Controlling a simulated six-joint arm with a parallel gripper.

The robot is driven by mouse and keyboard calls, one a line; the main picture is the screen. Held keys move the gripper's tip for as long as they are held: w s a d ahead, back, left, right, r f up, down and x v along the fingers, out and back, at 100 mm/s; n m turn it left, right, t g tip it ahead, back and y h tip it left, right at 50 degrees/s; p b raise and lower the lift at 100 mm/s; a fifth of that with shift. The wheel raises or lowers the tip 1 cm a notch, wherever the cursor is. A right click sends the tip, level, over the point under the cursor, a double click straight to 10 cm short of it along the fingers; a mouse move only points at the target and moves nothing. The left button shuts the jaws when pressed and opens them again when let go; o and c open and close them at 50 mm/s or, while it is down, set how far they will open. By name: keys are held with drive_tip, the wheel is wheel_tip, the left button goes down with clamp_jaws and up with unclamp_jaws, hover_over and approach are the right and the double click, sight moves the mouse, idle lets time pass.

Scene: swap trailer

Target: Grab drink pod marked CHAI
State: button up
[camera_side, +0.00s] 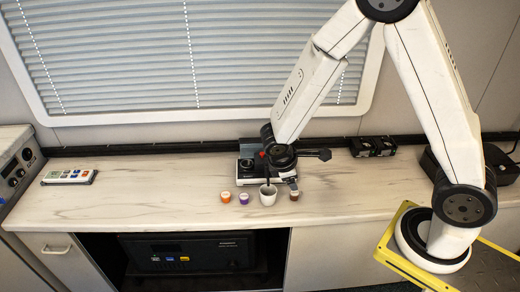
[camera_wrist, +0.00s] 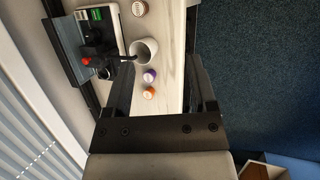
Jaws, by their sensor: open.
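Three small drink pods stand on the wooden counter: an orange one (camera_side: 226,197), a purple one (camera_side: 244,198) and a brown one (camera_side: 294,195). In the wrist view the orange pod (camera_wrist: 149,94) and purple pod (camera_wrist: 150,76) lie between the finger lines, and the brown pod (camera_wrist: 140,8) is at the top edge. Their lettering is too small to read, so I cannot tell which is marked CHAI. My gripper (camera_side: 281,174) is open and empty above the counter, near the grey cup and brown pod. It also shows in the wrist view (camera_wrist: 161,70).
A grey cup (camera_side: 268,196) stands between the purple and brown pods. A dark machine (camera_side: 247,165) with a red knob is behind, partly hidden by my arm. A remote-like panel (camera_side: 69,177) lies left; black boxes (camera_side: 373,147) stand right.

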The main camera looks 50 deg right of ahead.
sight(226, 198)
drive_tip(key=w+a+f+n+t+h, duration=0.1)
drive_tip(key=w+f+n+t, duration=0.1)
drive_tip(key=w+f+n, duration=0.2)
drive_tip(key=w+a+f+n+t+h, duration=0.1)
drive_tip(key=w+f+n+t, duration=0.2)
drive_tip(key=w+f+n, duration=0.2)
drive_tip(key=w+a+f+n+t+h, duration=0.2)
drive_tip(key=w+f+n+t, duration=0.1)
drive_tip(key=w+f+n, duration=0.1)
drive_tip(key=shift+w+f+n, duration=0.3)
drive_tip(key=shift+f, duration=0.1)
drive_tip(key=a+f+n+t, duration=0.1)
drive_tip(key=w+a+f+n+t+y, duration=0.1)
drive_tip(key=a+f, duration=0.1)
drive_tip(key=w+a+f+n+t+y, duration=0.1)
drive_tip(key=n, duration=0.1)
drive_tip(key=shift+a+f+t, duration=0.25)
drive_tip(key=shift+a+t, duration=0.1)
drive_tip(key=shift+t, duration=0.05)
drive_tip(key=shift+x, duration=1.25)
drive_tip(key=shift+x, duration=2.65)
